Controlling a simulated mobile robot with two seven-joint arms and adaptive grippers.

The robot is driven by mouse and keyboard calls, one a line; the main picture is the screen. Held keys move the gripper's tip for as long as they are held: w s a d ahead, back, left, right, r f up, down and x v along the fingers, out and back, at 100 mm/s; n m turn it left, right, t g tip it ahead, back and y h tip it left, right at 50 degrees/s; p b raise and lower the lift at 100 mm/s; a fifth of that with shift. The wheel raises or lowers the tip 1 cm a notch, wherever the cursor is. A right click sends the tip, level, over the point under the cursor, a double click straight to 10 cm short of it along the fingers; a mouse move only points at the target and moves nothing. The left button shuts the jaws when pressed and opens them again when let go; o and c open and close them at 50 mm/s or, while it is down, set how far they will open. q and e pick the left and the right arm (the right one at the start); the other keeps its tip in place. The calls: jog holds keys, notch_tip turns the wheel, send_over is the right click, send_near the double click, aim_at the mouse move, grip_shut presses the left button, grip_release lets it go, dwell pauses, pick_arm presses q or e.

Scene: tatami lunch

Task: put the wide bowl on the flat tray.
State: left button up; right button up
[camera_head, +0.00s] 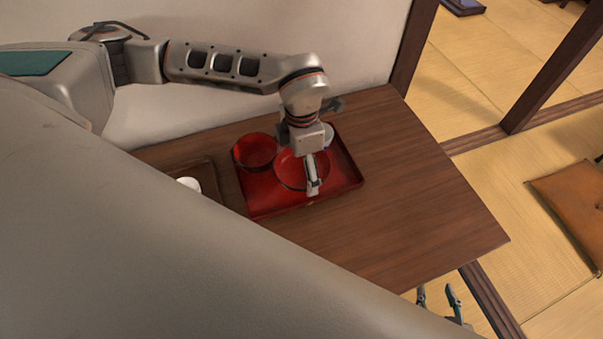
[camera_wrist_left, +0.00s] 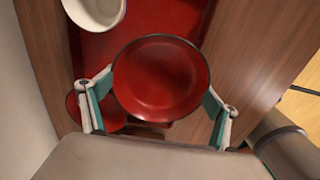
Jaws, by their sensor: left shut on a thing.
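The wide bowl (camera_head: 290,177) is red with a dark rim and upright, over the flat red tray (camera_head: 258,208) on the wooden table. I cannot tell whether its base touches the tray. My left gripper (camera_head: 311,180) comes from above and is shut on the bowl. In the left wrist view the wide bowl (camera_wrist_left: 160,78) sits between its two teal-padded fingers, and the tray (camera_wrist_left: 97,45) shows beyond it. My right gripper (camera_head: 438,298) is at the bottom, off the table's front edge. Its fingers are apart and empty.
A deeper red bowl (camera_head: 255,148) stands on the tray left of the wide bowl. A white cup (camera_head: 328,133) is at the tray's back right, partly hidden. A brown tray (camera_head: 205,172) with a white cup (camera_head: 189,184) lies left. The table's right part (camera_head: 420,190) is clear.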

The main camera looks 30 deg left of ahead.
aim_at(302, 173)
pick_arm(q)
jog(key=shift+f, duration=1.95)
jog(key=shift+f, duration=0.2)
jog(key=o, duration=1)
jog(key=shift+o, duration=0.2)
notch_tip(302, 173, up, 12)
jog(key=shift+r, duration=0.2)
jog(key=shift+s, duration=0.15)
